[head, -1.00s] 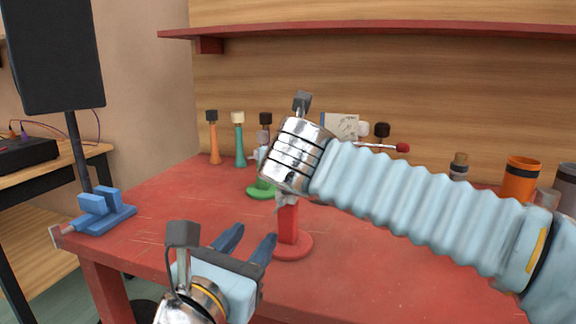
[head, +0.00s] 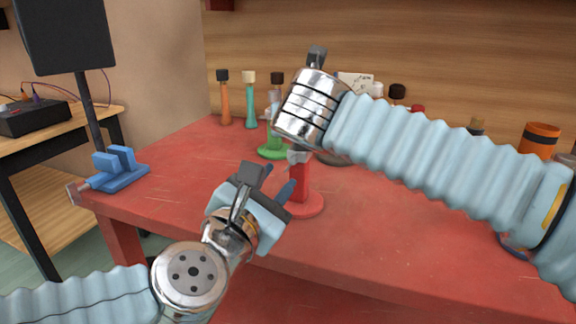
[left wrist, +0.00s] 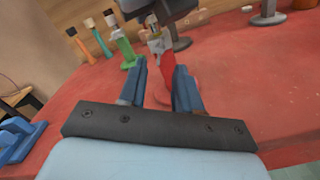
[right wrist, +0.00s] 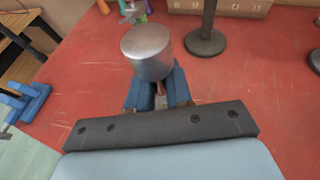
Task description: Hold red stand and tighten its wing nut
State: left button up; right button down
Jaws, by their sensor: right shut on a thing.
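The red stand (head: 303,190) stands upright on the red table, with a round base and a grey-silver fitting (head: 298,156) at its top. It also shows in the left wrist view (left wrist: 166,66). My left gripper (head: 277,180) is open, its blue fingers pointing at the post from the near left. In the left wrist view the post lies between its fingertips or just beyond them; I cannot tell which. My right gripper (right wrist: 160,84) is at the top of the stand, its fingers shut on the small wing nut, mostly hidden.
A green stand (head: 274,149) is close behind the red one. A blue clamp-like block (head: 121,170) sits at the table's left corner. Orange (head: 224,100) and teal (head: 250,102) stands are at the back, and an orange can (head: 540,140) is at the right. The front right tabletop is mostly clear.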

aim_at(289, 165)
pick_arm(q)
jog(key=x, duration=0.6)
grip_shut()
